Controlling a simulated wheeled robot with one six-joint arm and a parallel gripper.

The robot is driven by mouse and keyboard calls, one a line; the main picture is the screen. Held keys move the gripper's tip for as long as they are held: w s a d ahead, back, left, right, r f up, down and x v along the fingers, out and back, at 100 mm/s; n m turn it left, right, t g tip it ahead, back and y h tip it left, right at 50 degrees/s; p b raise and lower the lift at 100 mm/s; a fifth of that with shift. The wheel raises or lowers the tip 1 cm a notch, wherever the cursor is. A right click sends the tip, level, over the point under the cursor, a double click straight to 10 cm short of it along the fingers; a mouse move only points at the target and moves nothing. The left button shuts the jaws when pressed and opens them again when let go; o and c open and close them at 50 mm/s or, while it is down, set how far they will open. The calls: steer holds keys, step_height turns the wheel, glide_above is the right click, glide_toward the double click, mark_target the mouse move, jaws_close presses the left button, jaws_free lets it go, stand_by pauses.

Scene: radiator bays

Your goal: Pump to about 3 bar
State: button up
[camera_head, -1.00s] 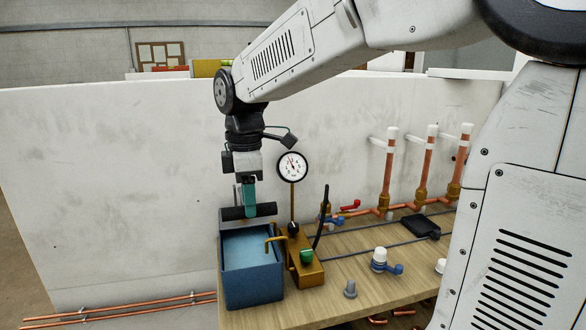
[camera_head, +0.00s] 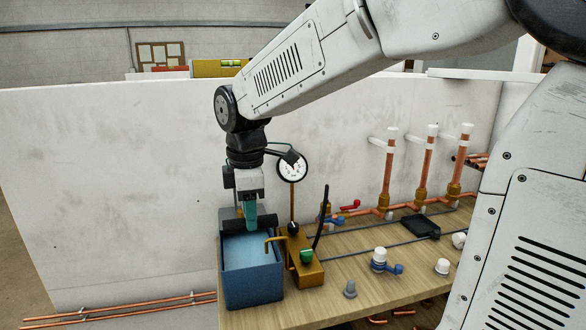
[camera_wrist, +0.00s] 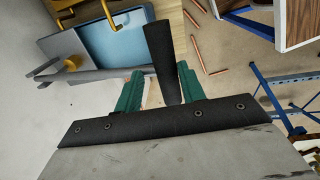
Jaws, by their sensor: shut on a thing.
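My gripper (camera_head: 251,212), with teal fingers, is shut on the black pump handle (camera_head: 235,226) above the back of the blue water tank (camera_head: 252,291). In the wrist view the black handle (camera_wrist: 162,50) stands between the two teal fingers of my gripper (camera_wrist: 160,88). The round white pressure gauge (camera_head: 293,168) stands on a thin brass stem to the right. My wrist hides part of its upper left face, and the reading is too small to tell. A brass block (camera_head: 307,273) with a green knob (camera_head: 306,256) sits beside the tank.
A black hose (camera_head: 322,218) rises right of the gauge stem.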

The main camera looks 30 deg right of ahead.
steer(key=shift+s+a+f+t, duration=0.15)
steer(key=shift+f+t, duration=0.25)
steer(key=shift+f, duration=0.6)
steer(key=shift+o, duration=0.3)
steer(key=shift+w+d+r+g, duration=0.1)
steer(key=shift+w+r+g, duration=0.15)
steer(key=shift+r, duration=0.35)
steer(key=shift+w+d+r+g, duration=0.1)
steer(key=shift+w+r+g, duration=0.1)
steer(key=shift+r, duration=0.35)
steer(key=shift+w+d+r+g, duration=0.15)
steer(key=shift+w+r, duration=0.1)
steer(key=shift+r, duration=0.75)
steer(key=shift+c, duration=0.2)
steer(key=shift+a, duration=0.1)
steer(key=shift+c, duration=0.2)
steer(key=o, duration=0.6)
steer(key=shift+w, duration=0.1)
